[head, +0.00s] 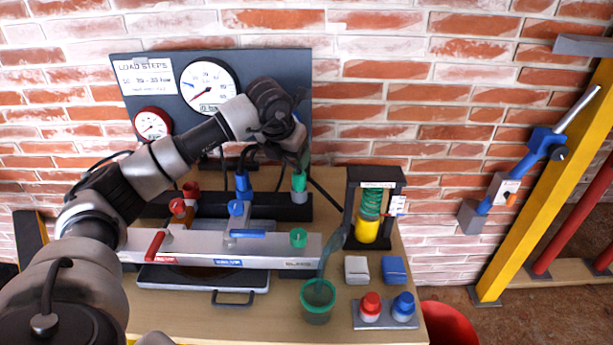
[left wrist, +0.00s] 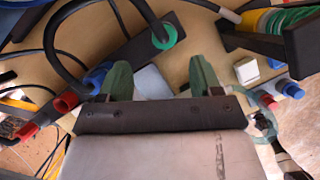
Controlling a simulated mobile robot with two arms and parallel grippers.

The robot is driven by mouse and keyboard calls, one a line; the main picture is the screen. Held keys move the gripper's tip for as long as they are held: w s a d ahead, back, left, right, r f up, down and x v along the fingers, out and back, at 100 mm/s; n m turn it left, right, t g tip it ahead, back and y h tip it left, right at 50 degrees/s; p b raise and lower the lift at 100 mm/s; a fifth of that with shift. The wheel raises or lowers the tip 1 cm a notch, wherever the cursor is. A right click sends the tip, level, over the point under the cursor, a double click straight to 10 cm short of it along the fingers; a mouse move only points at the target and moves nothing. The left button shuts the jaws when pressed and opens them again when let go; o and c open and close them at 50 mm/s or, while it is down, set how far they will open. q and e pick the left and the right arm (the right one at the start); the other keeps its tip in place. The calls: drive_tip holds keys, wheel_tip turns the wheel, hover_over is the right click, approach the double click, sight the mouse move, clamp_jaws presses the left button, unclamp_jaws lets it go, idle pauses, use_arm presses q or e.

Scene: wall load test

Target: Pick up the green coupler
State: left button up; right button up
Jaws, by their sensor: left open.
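The green coupler (head: 299,182) stands upright in the black rack rail (head: 268,206), with a grey lower part and a black hose at its top. In the left wrist view the green coupler (left wrist: 164,38) shows as a green ring ahead of the fingers, around the middle of the gap. My left gripper (head: 303,158) is just above it in the head view, close to its top; whether they touch I cannot tell. In the left wrist view the left gripper (left wrist: 160,68) has its green fingers apart with nothing between them. The right gripper is not in view.
Blue (head: 242,184) and red (head: 191,190) couplers stand left on the same rail, with loose black hoses. A grey manifold bar (head: 285,250) with a green port (head: 298,238) lies in front. A green-rimmed cup (head: 317,304) and a black spring stand (head: 354,205) are right. Gauge panel (head: 290,75) behind.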

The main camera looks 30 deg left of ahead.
sight(297, 172)
use_arm(q)
drive_tip(key=x, duration=0.3)
drive_tip(key=shift+s+f, duration=0.2)
drive_tip(key=shift+f, duration=0.1)
drive_tip(key=shift+w+f, duration=0.2)
drive_tip(key=shift+f, duration=0.05)
drive_tip(key=x, duration=0.4)
drive_tip(key=shift+w+d+p, duration=0.25)
drive_tip(key=shift+p, duration=0.15)
drive_tip(key=shift+w+f, duration=0.2)
drive_tip(key=shift+f, duration=0.3)
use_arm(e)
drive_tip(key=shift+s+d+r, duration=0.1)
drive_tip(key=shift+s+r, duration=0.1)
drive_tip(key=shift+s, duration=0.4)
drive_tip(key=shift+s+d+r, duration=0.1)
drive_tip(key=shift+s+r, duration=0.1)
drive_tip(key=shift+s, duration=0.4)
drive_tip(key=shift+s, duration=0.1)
use_arm(q)
drive_tip(key=shift+c, duration=1.1)
drive_tip(key=c, duration=0.7)
drive_tip(key=shift+c, duration=0.5)
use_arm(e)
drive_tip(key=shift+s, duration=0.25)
